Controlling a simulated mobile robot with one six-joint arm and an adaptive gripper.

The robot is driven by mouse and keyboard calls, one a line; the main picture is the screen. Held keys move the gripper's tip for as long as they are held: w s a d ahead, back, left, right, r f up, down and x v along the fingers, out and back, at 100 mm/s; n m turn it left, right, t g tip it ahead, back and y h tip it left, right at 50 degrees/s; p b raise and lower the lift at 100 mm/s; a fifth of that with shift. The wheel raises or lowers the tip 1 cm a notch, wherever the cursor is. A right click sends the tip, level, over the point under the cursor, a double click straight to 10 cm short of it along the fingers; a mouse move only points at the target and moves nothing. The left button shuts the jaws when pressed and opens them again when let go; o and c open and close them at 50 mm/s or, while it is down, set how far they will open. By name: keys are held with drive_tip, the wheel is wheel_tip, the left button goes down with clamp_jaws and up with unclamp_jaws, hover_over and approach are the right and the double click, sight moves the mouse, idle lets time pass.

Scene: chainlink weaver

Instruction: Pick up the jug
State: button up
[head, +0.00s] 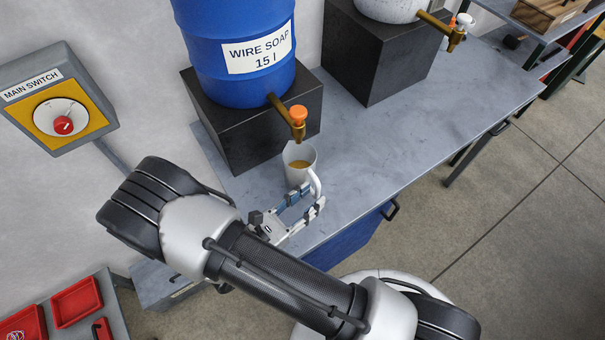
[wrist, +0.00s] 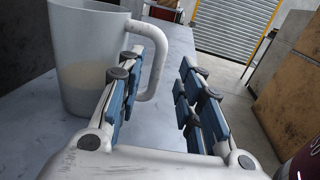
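The jug (head: 293,154) is pale, with brownish liquid inside. It stands upright on the grey bench, under the orange tap of the blue barrel. In the wrist view the jug (wrist: 80,60) fills the upper left, with its handle (wrist: 158,55) pointing right. My gripper (head: 304,200) is at the jug's handle side, and its fingers are spread. In the wrist view my gripper (wrist: 162,62) shows a clear gap between the blue-padded fingers. The left finger overlaps part of the handle; the handle's outer bend shows in the gap. I cannot tell whether they touch.
The blue barrel (head: 235,25) marked "WIRE SOAP 15 l" sits on a black block (head: 235,135). Its orange-handled tap (head: 297,118) hangs just above the jug. A second black block (head: 385,55) stands further right. The bench top (head: 400,135) right of the jug is clear.

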sight(316, 193)
drive_tip(key=x, duration=0.4)
drive_tip(key=shift+a+f+b, duration=0.1)
drive_tip(key=shift+b, duration=0.2)
drive_tip(key=shift+c, duration=0.5)
clamp_jaws()
